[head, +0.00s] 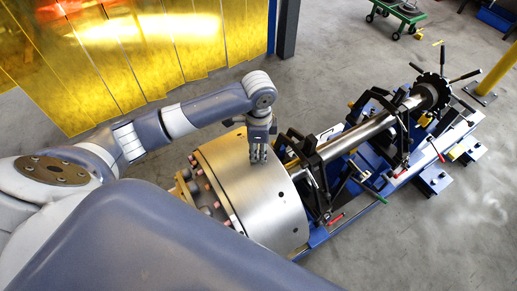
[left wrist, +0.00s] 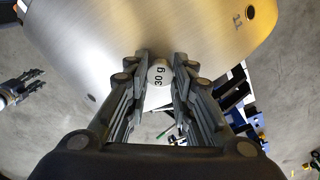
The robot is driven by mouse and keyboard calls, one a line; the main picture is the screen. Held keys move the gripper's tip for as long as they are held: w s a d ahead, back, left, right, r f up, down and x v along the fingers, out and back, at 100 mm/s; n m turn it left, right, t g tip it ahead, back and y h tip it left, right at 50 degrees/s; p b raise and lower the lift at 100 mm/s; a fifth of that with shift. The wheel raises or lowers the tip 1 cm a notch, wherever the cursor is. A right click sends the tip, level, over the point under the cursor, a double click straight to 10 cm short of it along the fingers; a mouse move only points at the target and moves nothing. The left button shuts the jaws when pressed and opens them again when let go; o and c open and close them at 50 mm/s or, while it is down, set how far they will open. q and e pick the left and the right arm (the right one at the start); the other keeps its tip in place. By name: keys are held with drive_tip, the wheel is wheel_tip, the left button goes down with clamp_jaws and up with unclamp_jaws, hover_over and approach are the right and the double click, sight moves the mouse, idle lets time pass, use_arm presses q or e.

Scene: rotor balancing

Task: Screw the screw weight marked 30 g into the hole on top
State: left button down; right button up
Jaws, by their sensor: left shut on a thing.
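The screw weight marked 30 g (left wrist: 159,73) is a small pale round piece with black lettering. My left gripper (head: 258,156) is shut on it, and its two fingers flank it in the left wrist view (left wrist: 160,88). The gripper points down at the top of the large metal rotor drum (head: 235,172), which also shows in the left wrist view (left wrist: 95,40). The hole under the weight is hidden, and I cannot tell whether the weight touches the drum. Another gripper, apparently my right one (left wrist: 22,84), shows small at the left edge of the left wrist view.
A dark hole (left wrist: 251,13) with a mark beside it lies in the drum face. The rotor shaft (head: 360,133) runs to the upper right over a blue frame (head: 322,234) with black clamps. A yellow curtain (head: 130,60) hangs behind. A green cart (head: 398,15) stands far back.

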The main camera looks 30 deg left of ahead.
use_arm(q)
drive_tip(key=m, duration=0.4)
drive_tip(key=shift+f, duration=0.1)
drive_tip(key=m, duration=0.5)
drive_tip(key=c, duration=1.8)
unclamp_jaws()
drive_tip(key=shift+m, duration=0.6)
drive_tip(key=o, duration=0.5)
drive_tip(key=shift+c, duration=0.8)
